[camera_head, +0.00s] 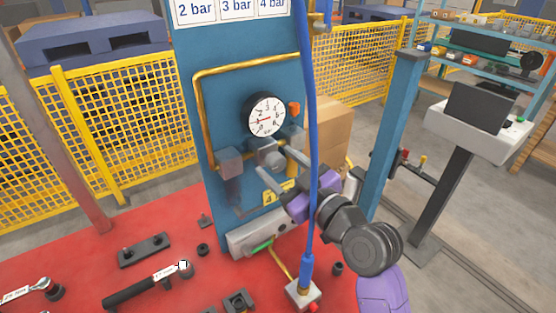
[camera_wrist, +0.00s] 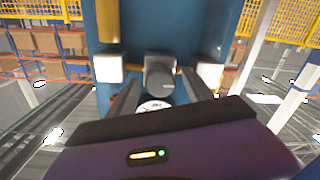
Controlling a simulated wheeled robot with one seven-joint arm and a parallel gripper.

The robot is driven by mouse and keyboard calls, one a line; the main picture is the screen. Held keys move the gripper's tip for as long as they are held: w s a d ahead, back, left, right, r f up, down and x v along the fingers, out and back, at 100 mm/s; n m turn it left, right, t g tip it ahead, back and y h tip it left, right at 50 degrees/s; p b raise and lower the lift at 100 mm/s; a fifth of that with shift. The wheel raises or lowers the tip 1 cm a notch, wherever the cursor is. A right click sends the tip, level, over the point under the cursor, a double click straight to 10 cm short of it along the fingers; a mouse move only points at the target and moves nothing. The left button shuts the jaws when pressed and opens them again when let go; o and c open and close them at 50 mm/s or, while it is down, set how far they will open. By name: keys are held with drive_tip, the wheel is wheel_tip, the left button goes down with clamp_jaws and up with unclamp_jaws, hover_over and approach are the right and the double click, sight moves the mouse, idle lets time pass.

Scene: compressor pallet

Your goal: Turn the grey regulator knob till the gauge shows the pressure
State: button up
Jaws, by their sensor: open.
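The round pressure gauge (camera_head: 266,114) is on the blue panel (camera_head: 235,95), white-faced with a black rim and a red needle. The needle points to the left side of the dial; I cannot read its exact value. The grey regulator knob (camera_head: 272,158) sits just below the gauge. My gripper (camera_head: 283,167) is open in front of the knob, its fingers pointing at the panel. In the wrist view the knob (camera_wrist: 160,76) lies between the two fingers, and part of the gauge face (camera_wrist: 153,106) shows near it. I cannot tell whether the fingers touch the knob.
A blue hose (camera_head: 309,150) hangs close in front of my arm. A red table (camera_head: 170,240) holds a torque wrench (camera_head: 145,287) and several small parts. Cards reading 2, 3 and 4 bar (camera_head: 234,9) are at the panel's top. A brass pipe (camera_head: 245,63) frames the gauge.

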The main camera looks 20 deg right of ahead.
drive_tip(key=shift+w+a, duration=0.1)
drive_tip(key=shift+w, duration=0.2)
clamp_jaws()
drive_tip(key=shift+m, duration=0.3)
drive_tip(key=m, duration=0.3)
drive_tip(key=shift+m, duration=0.3)
drive_tip(key=m+p, duration=0.1)
drive_tip(key=m, duration=0.3)
drive_tip(key=shift+m, duration=0.3)
